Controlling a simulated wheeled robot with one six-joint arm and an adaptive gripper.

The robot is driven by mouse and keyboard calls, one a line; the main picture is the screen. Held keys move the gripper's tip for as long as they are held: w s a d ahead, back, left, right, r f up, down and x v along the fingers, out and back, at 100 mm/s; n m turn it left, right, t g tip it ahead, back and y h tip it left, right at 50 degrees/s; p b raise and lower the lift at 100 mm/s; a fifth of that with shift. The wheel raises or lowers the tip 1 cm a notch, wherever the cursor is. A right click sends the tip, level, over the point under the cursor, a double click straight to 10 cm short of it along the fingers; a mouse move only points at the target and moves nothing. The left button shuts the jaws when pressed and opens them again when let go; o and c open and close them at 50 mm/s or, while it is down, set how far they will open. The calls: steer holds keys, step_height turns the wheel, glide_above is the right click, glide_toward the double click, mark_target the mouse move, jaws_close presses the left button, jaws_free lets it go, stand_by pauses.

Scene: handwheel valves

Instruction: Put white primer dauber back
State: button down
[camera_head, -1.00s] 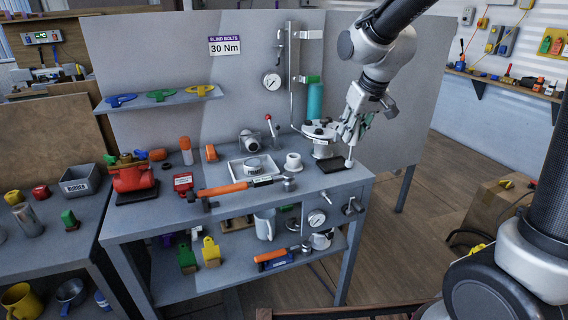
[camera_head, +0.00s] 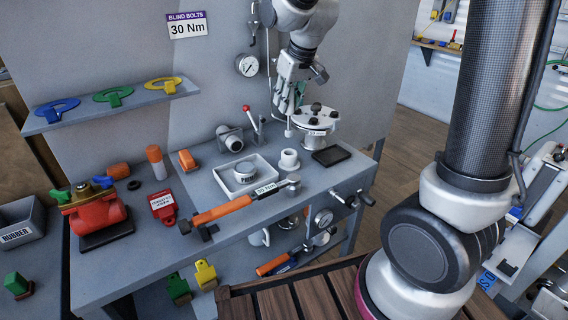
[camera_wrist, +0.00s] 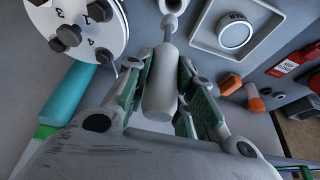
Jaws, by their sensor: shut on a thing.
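My gripper (camera_head: 287,104) is shut on the white primer dauber, above the bench. In the wrist view the dauber (camera_wrist: 160,88) has a pale thick handle between my gripper's (camera_wrist: 163,66) green-padded fingers, and its thin stem points away. The dauber's tip (camera_head: 288,132) shows below the fingers in the head view. A white cup-like holder (camera_head: 289,161) stands on the bench below the tip, apart from it. It also shows at the top of the wrist view (camera_wrist: 173,6), partly cut off. The labelled primer tin (camera_head: 245,171) sits in a white tray (camera_head: 226,185) left of the holder.
A round flange with numbered bolts (camera_head: 316,118) stands close right of my gripper. A black pad (camera_head: 331,156) lies in front of it. A lever with a red knob (camera_head: 247,110) stands to the left. An orange-handled torque wrench (camera_head: 222,210) lies along the front.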

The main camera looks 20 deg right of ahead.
mark_target(288, 129)
step_height(288, 129, down, 10)
steer(key=shift+r, duration=0.15)
stand_by(0.4)
steer(key=c, duration=1.2)
jaws_free()
